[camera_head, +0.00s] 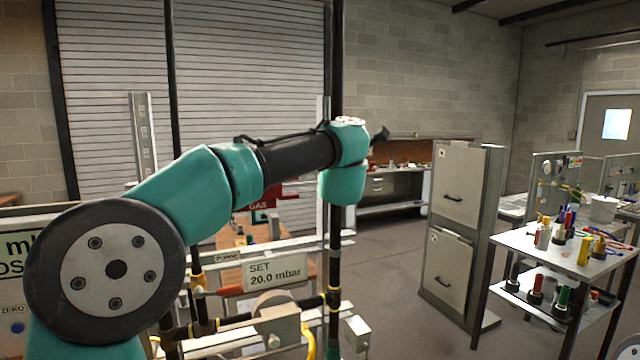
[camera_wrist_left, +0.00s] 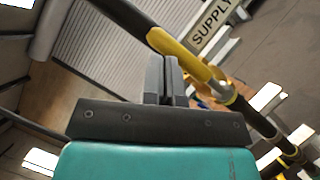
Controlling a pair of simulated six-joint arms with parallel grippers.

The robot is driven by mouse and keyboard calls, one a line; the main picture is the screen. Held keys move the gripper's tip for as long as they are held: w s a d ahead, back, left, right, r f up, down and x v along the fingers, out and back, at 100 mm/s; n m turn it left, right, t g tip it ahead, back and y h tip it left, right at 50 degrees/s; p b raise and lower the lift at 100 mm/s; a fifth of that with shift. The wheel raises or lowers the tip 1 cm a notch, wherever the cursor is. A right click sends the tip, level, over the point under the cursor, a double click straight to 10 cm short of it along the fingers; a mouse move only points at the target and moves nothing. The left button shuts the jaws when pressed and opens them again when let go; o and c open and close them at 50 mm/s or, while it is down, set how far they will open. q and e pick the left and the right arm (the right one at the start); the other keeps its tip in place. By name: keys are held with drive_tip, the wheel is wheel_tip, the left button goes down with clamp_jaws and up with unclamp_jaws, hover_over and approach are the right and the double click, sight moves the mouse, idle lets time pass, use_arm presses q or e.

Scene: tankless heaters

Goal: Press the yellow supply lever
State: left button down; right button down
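In the left wrist view, the yellow supply lever (camera_wrist_left: 180,54) lies slantwise along a dark pipe, beside a plate lettered SUPPLY (camera_wrist_left: 212,20). My left gripper (camera_wrist_left: 163,62) has its two dark fingers together with nothing seen between them. Its fingertips appear close beside the lever, overlapping its lower edge in the picture; I cannot tell whether they touch. In the head view my left arm reaches in from the left; the gripper fingers are not clear there, and I cannot identify the supply lever. My right gripper is in neither view.
A pipe frame carries a sign reading SET 20.0 mbar (camera_head: 276,274) and an orange-red handle (camera_head: 228,291). A grey filing cabinet (camera_head: 459,220) stands to the right. A table (camera_head: 515,243) with bottles and tools is farther right. Open floor lies between frame and cabinet.

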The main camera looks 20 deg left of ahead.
use_arm(q)
drive_tip(key=s, duration=1.3)
drive_tip(key=shift+a, duration=0.4)
